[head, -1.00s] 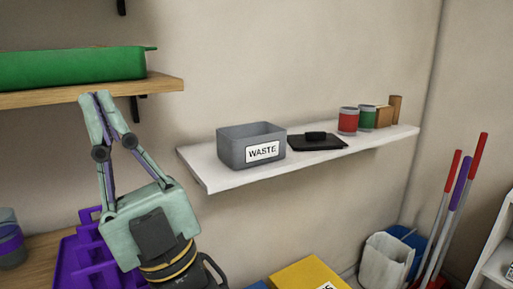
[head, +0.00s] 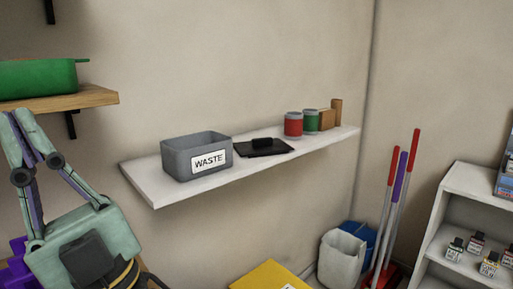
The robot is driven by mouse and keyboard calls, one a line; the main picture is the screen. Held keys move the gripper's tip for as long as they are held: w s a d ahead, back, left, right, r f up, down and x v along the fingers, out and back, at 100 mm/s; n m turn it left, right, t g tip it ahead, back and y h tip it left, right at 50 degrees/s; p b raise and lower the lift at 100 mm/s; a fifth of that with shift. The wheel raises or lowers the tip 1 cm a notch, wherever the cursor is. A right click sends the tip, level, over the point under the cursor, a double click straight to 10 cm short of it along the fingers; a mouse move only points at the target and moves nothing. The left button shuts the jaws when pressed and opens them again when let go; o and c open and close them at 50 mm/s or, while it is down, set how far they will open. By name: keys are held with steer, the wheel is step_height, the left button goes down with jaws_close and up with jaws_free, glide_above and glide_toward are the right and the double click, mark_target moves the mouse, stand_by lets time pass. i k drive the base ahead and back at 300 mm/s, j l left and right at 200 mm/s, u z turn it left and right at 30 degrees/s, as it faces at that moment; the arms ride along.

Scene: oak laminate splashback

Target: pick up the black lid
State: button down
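The black lid (head: 270,150) is a flat, dark square plate with a raised block handle on top. It lies flat on the white wall shelf (head: 150,180), just right of the grey WASTE bin (head: 183,158). My gripper (head: 18,122) is at the left edge of the head view, well to the left of the lid and apart from it. Its mint-coloured fingers point up, and their tips come together with nothing visible between them.
A wooden shelf (head: 75,99) with a green tray (head: 40,80) is above my gripper. A yellow box (head: 265,276) and a white bin (head: 340,262) are below.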

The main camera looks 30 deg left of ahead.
mark_target(260, 146)
steer(key=i+l+u, duration=0.25)
steer(key=i+l, duration=0.65)
steer(key=i+j, duration=0.1)
steer(key=j, duration=0.15)
steer(key=i+j, duration=0.1)
steer(key=j, duration=0.2)
